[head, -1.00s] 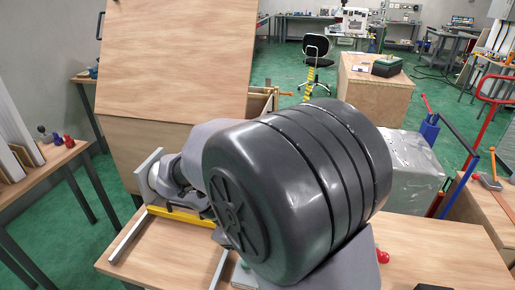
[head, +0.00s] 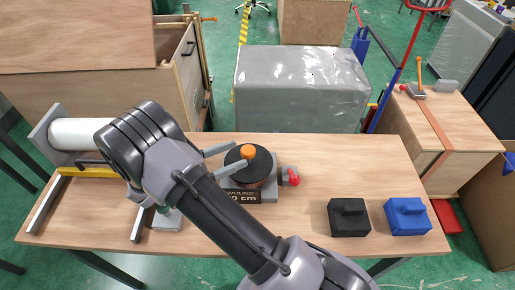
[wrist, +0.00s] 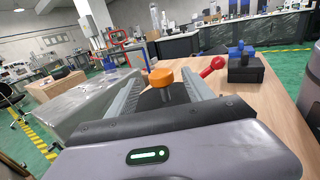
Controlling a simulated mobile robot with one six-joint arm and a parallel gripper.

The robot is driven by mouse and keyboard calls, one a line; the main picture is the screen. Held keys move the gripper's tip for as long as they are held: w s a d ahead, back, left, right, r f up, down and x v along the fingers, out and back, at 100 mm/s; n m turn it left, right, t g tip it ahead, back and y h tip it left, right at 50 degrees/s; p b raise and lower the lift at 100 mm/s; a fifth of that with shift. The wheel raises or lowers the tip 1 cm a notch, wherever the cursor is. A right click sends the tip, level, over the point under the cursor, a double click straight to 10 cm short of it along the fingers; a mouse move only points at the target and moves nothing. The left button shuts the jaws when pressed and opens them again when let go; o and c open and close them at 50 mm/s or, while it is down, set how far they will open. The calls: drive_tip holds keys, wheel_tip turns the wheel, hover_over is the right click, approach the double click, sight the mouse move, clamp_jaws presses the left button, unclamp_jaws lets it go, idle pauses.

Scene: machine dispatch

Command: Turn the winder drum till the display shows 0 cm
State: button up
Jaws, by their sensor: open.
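The winder stands in the middle of the bench, with a round black-topped drum (head: 237,156) and an orange knob (head: 247,152) on top. The knob also shows in the wrist view (wrist: 161,77). The display (head: 241,196) on its front reads "WOUND" and ends in "0 cm"; my arm crowds its left edge, so I cannot tell whether a digit stands before the 0. My gripper (head: 235,157) is open, coming from the left. In the wrist view its two fingers lie either side of the knob, with gaps showing. I cannot tell whether they touch the drum.
A red ball knob (head: 291,177) sticks out right of the winder. A black block (head: 348,219) and a blue block (head: 407,217) sit on the front right of the bench. A white roll (head: 88,134) lies at the left. A grey box (head: 300,85) stands behind.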

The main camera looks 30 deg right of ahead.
drive_tip(key=b, duration=0.2)
hover_over(257, 158)
drive_tip(key=shift+c, duration=0.2)
clamp_jaws()
